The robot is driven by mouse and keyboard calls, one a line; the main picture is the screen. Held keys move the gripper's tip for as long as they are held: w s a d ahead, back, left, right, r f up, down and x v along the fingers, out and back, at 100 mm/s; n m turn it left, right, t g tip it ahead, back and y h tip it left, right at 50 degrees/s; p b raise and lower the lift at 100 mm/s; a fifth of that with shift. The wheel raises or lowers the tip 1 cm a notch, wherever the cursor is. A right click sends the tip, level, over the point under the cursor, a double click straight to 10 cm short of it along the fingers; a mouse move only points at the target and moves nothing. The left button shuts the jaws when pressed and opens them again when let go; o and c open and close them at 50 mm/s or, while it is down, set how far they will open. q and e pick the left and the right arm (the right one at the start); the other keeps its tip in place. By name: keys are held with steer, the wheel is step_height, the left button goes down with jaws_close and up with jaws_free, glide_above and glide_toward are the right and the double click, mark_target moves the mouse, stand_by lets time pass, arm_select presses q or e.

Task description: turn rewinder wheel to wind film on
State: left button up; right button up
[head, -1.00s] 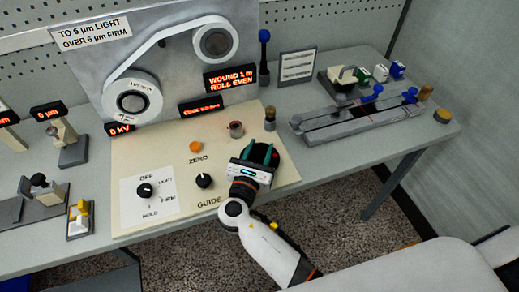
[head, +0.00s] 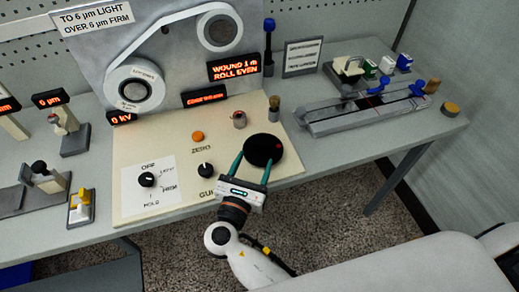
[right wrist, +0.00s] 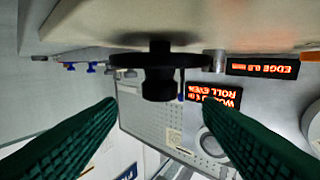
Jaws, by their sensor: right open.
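The rewinder wheel (head: 263,150), a black disc with a small red mark, stands at the right of the cream control panel (head: 137,123). The right wrist view shows it edge-on with a thick black hub (right wrist: 158,83). My right gripper (head: 253,164) is open, its green fingers at the wheel's near side, one to each side; the right wrist view shows empty space between the fingertips and hub. Whether a finger touches the wheel is unclear. The white film (head: 165,30) runs between a lower-left roll (head: 134,91) and an upper-right roll (head: 220,31). My left gripper is out of view.
A black guide knob (head: 205,170) and selector knob (head: 147,180) sit to the left. A display (head: 235,67) reads "WOUND 1 m ROLL EVEN". A long grey fixture (head: 365,108) lies right.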

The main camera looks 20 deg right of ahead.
steer(key=shift+v, duration=1.95)
